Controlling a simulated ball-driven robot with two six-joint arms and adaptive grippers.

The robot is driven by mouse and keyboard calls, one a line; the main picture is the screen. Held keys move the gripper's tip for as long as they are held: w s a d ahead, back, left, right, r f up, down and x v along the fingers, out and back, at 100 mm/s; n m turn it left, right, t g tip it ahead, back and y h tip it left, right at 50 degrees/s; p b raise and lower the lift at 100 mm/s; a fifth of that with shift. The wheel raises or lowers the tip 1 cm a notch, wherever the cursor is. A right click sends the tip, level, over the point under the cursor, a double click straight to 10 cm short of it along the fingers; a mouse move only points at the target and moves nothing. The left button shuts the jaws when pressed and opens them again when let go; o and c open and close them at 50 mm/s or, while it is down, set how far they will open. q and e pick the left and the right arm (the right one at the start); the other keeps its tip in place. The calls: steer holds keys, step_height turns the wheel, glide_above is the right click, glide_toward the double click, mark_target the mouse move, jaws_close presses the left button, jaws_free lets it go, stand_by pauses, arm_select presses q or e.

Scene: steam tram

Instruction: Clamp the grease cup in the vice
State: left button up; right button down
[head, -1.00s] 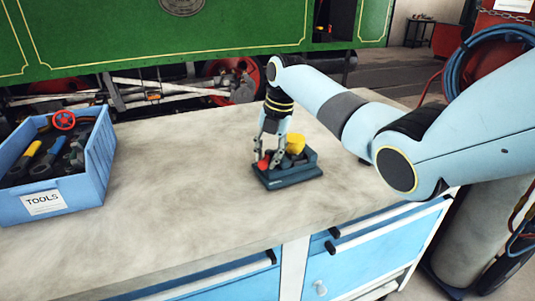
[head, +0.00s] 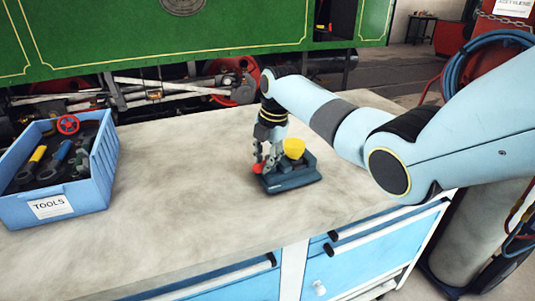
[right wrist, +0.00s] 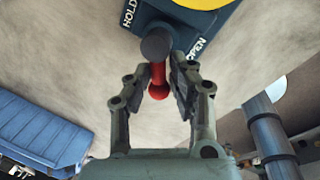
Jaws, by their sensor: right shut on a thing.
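The vice (head: 293,181) is a small dark blue-grey block on the grey workbench. The yellow grease cup (head: 294,147) sits upright at its top, and its edge shows in the right wrist view (right wrist: 206,3). Whether the jaws touch it is hidden. The vice's lever has a red handle (right wrist: 158,82) and a dark round pivot, between the words HOLD and OPEN. My right gripper (head: 264,165) is shut on the red handle; its fingers (right wrist: 162,78) stand on either side of it. My left gripper is not in view.
A blue TOOLS box (head: 80,203) with several tools stands on the left of the workbench (head: 190,190). The bench between box and vice is clear. A green steam tram (head: 120,35) stands behind. Blue drawers (head: 370,245) lie below the front edge.

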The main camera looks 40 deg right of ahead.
steer(key=m, duration=0.1)
steer(key=w+m+p, duration=0.1)
steer(key=shift+w+a+r+m, duration=0.1)
steer(key=shift+a+r+m, duration=0.1)
steer(key=shift+r+m, duration=0.2)
steer(key=shift+w+m+h+p, duration=0.25)
steer(key=shift+m+h+p, duration=0.2)
steer(key=shift+m, duration=0.45)
steer(key=m, duration=0.2)
steer(key=w+m+h, duration=0.1)
steer(key=m, duration=0.1)
steer(key=w+m, duration=0.1)
steer(key=m, duration=0.2)
steer(key=shift+d+f, duration=0.15)
steer(key=shift+d, duration=0.15)
steer(key=shift+w+d+m+g+h+b, duration=0.2)
steer(key=shift+m+b, duration=0.2)
steer(key=shift+m, duration=0.45)
steer(key=shift+w+d+m+g+h+b, duration=0.15)
steer(key=shift+m+b, duration=0.2)
steer(key=shift+m, duration=0.5)
steer(key=c, duration=1.5)
jaws_free()
steer(key=shift+s, duration=0.1)
steer(key=shift+o, duration=1.1)
steer(key=shift+d, duration=0.1)
steer(key=shift+s+f, duration=0.1)
steer(key=shift+s, duration=0.05)
